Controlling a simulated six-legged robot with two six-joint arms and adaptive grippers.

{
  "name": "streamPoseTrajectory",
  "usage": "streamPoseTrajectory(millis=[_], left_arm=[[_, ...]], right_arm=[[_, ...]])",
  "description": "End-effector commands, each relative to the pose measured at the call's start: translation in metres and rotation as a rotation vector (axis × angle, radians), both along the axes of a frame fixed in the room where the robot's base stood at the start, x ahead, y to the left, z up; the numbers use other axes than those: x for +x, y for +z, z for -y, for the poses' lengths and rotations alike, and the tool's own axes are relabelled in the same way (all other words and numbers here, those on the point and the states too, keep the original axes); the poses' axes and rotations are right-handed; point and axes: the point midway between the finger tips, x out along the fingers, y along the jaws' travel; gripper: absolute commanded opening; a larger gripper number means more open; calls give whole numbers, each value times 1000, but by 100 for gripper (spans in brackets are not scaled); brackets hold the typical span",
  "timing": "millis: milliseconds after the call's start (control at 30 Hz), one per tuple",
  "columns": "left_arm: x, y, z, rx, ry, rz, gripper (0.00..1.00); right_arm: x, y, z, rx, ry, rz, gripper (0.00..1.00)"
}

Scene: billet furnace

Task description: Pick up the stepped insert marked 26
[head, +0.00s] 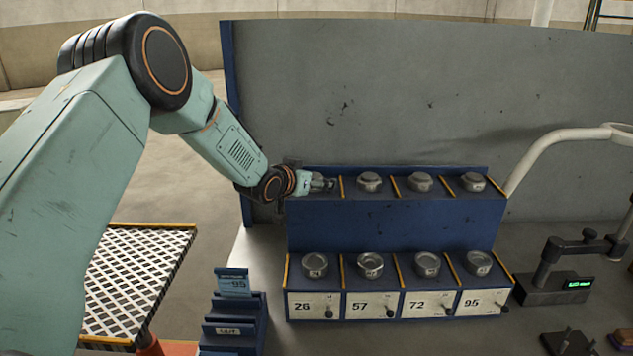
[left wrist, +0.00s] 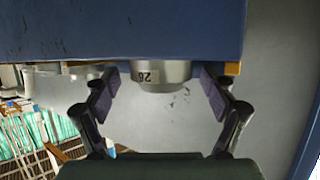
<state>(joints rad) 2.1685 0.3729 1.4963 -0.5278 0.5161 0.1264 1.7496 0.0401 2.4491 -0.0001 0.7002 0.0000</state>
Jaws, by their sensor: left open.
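My left gripper (head: 322,184) reaches that place from the left. In the left wrist view, the left gripper (left wrist: 160,85) is open, with one finger on each side of the insert and visible gaps between. My right gripper is not in view.
Three similar inserts stand along the upper shelf, split by yellow dividers (head: 395,186). The lower row (head: 400,304) holds round metal parts above labels 26, 57, 72 and 95. A small blue rack (head: 233,330) and a mesh-topped table (head: 140,275) are at left. A grey panel (head: 400,90) rises behind.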

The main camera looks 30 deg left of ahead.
Motion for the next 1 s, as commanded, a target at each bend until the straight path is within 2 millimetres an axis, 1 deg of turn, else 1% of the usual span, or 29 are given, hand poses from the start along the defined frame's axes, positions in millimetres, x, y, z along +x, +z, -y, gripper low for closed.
streamPoseTrajectory(millis=[67, 167, 1000], left_arm=[[-1, 1, -1, -2, 2, 1, 84], [-2, 1, -2, -2, 2, 1, 77], [2, 0, 0, 0, 1, -1, 6]], right_arm=[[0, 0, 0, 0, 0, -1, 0], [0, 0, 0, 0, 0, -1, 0], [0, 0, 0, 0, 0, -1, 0]])
